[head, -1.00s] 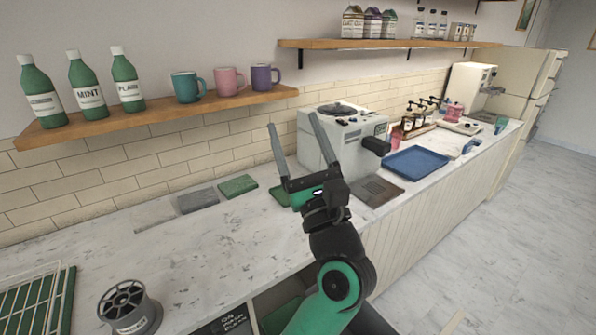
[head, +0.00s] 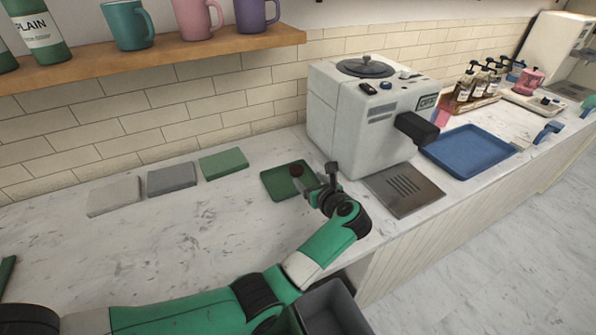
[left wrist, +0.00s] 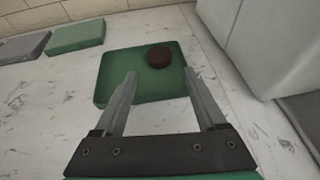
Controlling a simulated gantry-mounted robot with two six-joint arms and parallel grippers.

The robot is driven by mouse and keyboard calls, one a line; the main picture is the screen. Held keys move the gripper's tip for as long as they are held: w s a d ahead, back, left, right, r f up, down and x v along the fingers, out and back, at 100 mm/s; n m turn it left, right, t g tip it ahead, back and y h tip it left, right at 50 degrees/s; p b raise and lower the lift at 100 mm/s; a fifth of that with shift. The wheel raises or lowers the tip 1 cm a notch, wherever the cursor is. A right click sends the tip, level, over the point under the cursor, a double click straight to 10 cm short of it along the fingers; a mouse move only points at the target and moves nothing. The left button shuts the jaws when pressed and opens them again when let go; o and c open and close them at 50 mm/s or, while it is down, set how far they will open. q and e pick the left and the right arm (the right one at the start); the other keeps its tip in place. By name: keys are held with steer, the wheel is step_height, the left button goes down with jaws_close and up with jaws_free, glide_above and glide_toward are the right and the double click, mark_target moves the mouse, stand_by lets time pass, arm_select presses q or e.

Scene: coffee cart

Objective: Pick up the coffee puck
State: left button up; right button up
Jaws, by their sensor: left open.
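The coffee puck (head: 297,170) is a small dark brown disc lying on a green tray (head: 275,185), left of the coffee machine. In the left wrist view the puck (left wrist: 158,56) is near the tray's far right part, with bare tray (left wrist: 118,72) around its left. My left gripper (head: 318,183) is open and low by the tray. In the left wrist view its two fingers (left wrist: 160,78) point toward the puck, with the puck just beyond the tips and nothing seen held. My right gripper is not in view.
The white coffee machine (head: 345,125) stands close to the right of the tray, with a metal drip grate (head: 403,191) in front. Green (head: 223,163), grey (head: 172,180) and pale (head: 115,197) flat pads lie to the left. A blue tray (head: 470,150) is further right.

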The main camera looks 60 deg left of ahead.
mark_target(299, 172)
arm_select(q)
steer(key=x, duration=0.3)
steer(key=shift+s+f+b, duration=0.25)
steer(key=shift+b, duration=0.15)
steer(key=shift+w+a, duration=0.15)
steer(key=shift+a, duration=0.05)
steer(key=shift+a+f+b, duration=0.25)
steer(key=shift+b, duration=0.05)
steer(key=b+x, duration=0.2)
steer(key=x, duration=0.2)
steer(key=shift+f, duration=0.1)
steer(key=shift+a, duration=0.25)
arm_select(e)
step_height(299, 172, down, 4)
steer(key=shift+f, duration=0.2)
arm_select(q)
steer(key=c, duration=1.1)
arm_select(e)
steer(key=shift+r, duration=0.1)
